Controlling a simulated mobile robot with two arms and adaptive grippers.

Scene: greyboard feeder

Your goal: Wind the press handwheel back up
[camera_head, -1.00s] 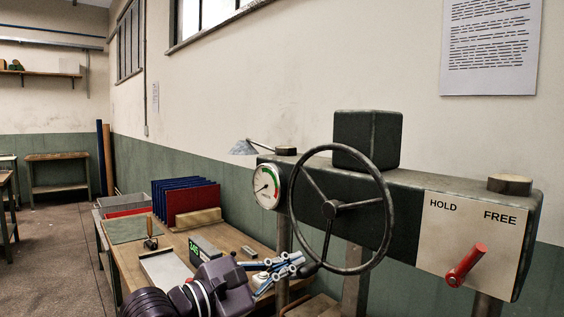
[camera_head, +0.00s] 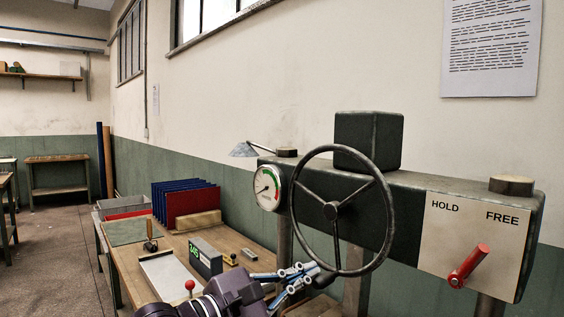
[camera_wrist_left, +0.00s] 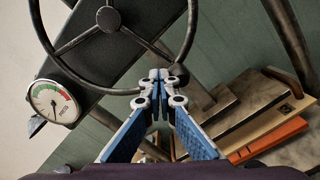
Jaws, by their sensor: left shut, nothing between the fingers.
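The black handwheel (camera_head: 331,211) is mounted on the front of the press's dark crossbeam (camera_head: 412,195), with one spoke pointing nearly straight down. Its dark handle knob (camera_head: 325,279) is at the bottom of the rim. My left gripper (camera_head: 311,270) is at that knob, with its blue and white fingers shut. In the left wrist view the fingertips (camera_wrist_left: 159,76) are close together just beside the knob (camera_wrist_left: 179,75), with nothing visible between them. I cannot tell whether they touch it. The handwheel rim also shows there (camera_wrist_left: 122,91). My right gripper is not in view.
A round gauge (camera_head: 267,187) sits left of the wheel. A red lever (camera_head: 468,266) is on the HOLD/FREE plate at right. The bench (camera_head: 232,243) behind my gripper carries blue and red boards, a green-display box (camera_head: 206,257) and small tools. The press columns stand close to my arm.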

